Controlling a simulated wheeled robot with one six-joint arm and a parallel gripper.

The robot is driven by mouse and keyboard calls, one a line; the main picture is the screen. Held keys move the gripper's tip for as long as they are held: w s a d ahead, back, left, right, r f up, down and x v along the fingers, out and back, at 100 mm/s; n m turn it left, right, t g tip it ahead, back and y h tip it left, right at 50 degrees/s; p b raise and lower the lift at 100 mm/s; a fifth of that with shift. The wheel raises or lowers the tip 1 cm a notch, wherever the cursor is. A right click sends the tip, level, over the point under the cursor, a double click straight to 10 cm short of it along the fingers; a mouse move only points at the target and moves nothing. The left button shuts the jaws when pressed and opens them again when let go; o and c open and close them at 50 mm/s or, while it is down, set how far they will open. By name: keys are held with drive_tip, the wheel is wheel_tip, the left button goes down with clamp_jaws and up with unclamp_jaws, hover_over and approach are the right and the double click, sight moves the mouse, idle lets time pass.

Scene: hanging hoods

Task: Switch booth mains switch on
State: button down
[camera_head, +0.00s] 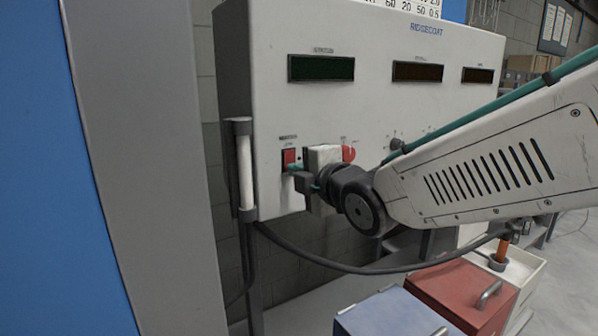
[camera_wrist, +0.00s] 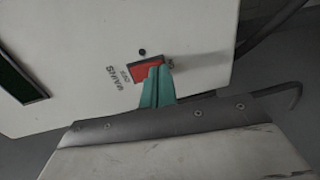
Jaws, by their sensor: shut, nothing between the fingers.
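The mains switch (camera_head: 289,158) is a small red rocker at the lower left of the white control panel's front. In the wrist view the red switch (camera_wrist: 146,68) sits beside printed lettering that reads MAINS. My gripper (camera_head: 296,168) is at the switch's lower right edge in the head view. In the wrist view its green fingertips (camera_wrist: 160,75) are together, with nothing between them, and overlap the switch's edge. They look to be touching or very close to it; I cannot tell which. Part of the switch is hidden behind the fingertips.
The white control panel (camera_head: 380,110) carries dark displays (camera_head: 320,68) and a red round control (camera_head: 349,153) right of my gripper. A pale vertical handle (camera_head: 244,165) stands at the panel's left edge. A black cable (camera_head: 340,265) hangs below. Blue (camera_head: 390,315) and red (camera_head: 465,292) boxes stand underneath.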

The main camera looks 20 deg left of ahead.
drive_tip(key=shift+w+a+f, duration=0.15)
drive_tip(key=shift+f, duration=0.05)
idle(0.3)
